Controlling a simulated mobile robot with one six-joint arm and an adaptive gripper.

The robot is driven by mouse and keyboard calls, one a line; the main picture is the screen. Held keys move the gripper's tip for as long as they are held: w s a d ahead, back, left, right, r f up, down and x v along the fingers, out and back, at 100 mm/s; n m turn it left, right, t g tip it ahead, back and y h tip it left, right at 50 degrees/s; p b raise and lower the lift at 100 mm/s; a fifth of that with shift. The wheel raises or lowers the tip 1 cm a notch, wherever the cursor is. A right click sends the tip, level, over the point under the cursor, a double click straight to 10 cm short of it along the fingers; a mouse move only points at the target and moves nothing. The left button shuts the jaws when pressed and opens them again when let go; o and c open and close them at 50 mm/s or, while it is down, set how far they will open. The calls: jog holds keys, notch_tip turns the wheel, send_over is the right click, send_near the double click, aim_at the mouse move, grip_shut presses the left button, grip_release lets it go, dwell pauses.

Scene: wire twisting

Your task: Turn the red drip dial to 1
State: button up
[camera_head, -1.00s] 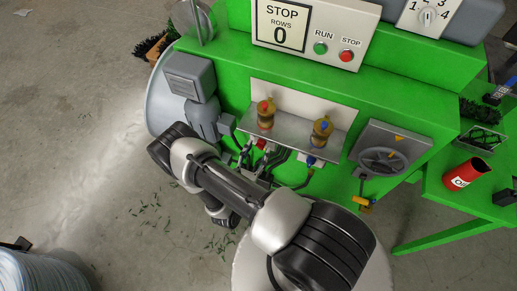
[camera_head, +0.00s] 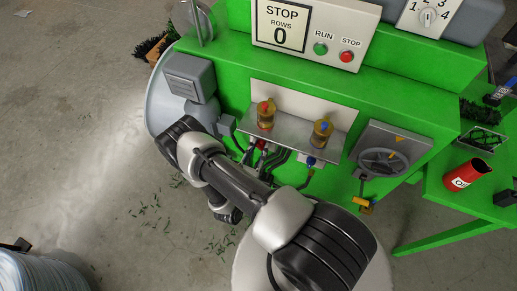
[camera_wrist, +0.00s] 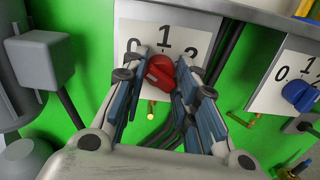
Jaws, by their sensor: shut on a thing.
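The red drip dial (camera_wrist: 160,72) sits on a white plate (camera_wrist: 128,27) marked 0 at left, 1 at top and 2 at right. My gripper (camera_wrist: 162,65) is shut on the red dial, with one finger on each side of it. The fingers partly cover the 0 and the 2; the 1 shows clear above the dial. The exact way the dial's pointer faces is hard to tell. In the head view, the red dial (camera_head: 262,144) is a small red spot under the shelf, and my arm hides much around it.
A blue dial (camera_wrist: 298,95) on its own plate is to the right. A grey box (camera_wrist: 40,58) stands close on the left. Dark hoses and brass fittings hang below the dials. Oil cups (camera_head: 266,115) stand on the shelf (camera_head: 295,131) above.

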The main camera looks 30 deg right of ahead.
jog(key=shift+c, duration=1.3)
jog(key=shift+m, duration=0.3)
jog(key=m, duration=1.1)
jog(key=shift+p, duration=0.3)
jog(key=o, duration=1.1)
